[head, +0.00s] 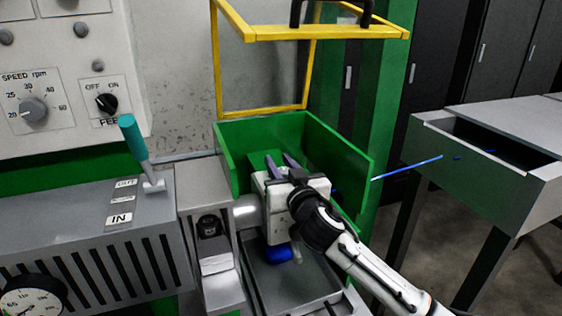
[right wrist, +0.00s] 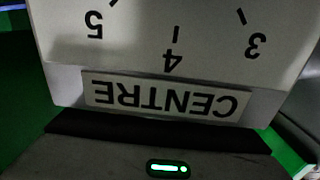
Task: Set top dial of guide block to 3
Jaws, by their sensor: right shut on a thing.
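The guide block (right wrist: 215,70) fills the upper part of the right wrist view as a pale face. It carries the upside-down marks 5, 4 and 3 and a CENTRE label (right wrist: 165,95). My right gripper (head: 281,161) is inside the open green housing in the head view, shut on the top dial at this block. The dial, its pointer and its setting are hidden from both views. My gripper and wrist cover most of the block in the head view. My left gripper is not in view.
Green housing walls (head: 345,165) stand close around my right gripper, with a raised yellow-framed guard (head: 262,33) above. A blue cable (head: 408,168) runs right to a grey table (head: 470,165). A teal-handled lever (head: 133,137) stands left.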

